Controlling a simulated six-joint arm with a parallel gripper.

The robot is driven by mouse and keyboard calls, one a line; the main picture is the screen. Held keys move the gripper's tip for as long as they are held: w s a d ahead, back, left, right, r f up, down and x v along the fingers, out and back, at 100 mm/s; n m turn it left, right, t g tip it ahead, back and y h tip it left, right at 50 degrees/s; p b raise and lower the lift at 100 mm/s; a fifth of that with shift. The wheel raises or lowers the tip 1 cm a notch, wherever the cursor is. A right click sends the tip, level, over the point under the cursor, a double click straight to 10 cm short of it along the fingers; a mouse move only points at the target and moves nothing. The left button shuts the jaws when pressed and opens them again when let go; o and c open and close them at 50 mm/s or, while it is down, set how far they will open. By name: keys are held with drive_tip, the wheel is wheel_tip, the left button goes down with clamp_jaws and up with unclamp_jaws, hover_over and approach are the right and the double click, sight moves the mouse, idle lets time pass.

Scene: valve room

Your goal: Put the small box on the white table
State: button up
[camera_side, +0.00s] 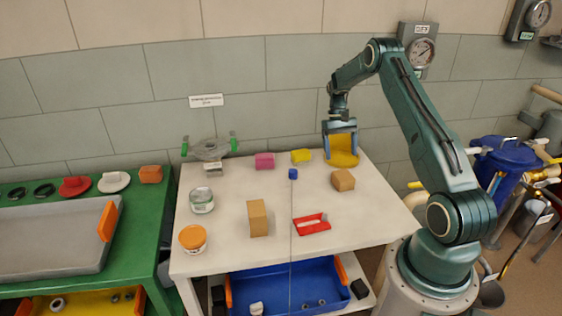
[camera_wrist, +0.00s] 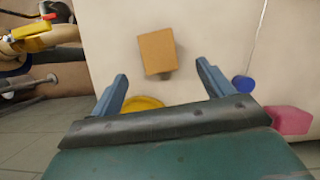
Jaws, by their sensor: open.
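A small brown box (camera_side: 343,180) sits on the white table (camera_side: 230,255), towards its right edge. In the wrist view the box (camera_wrist: 157,52) is ahead of my fingertips, roughly between their lines, and not touched. A taller tan box (camera_side: 258,217) stands upright near the table's middle; I cannot tell which of the two is meant. My gripper (camera_side: 340,158) is open and empty over the back right of the table, in front of a yellow round object (camera_side: 345,145). In the wrist view my gripper (camera_wrist: 162,87) partly hides this yellow object (camera_wrist: 142,104).
A blue piece (camera_side: 293,174), a yellow block (camera_side: 301,156) and a pink block (camera_side: 265,160) lie nearby. A green table (camera_side: 150,220) stands left.

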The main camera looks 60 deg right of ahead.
sight(343, 175)
drive_tip(key=shift+x, duration=2.15)
drive_tip(key=shift+s+f, duration=0.1)
drive_tip(key=shift+x, duration=2.5)
drive_tip(key=c, duration=1.2)
drive_tip(key=shift+o, duration=0.2)
wheel_tip(343, 175, up, 20)
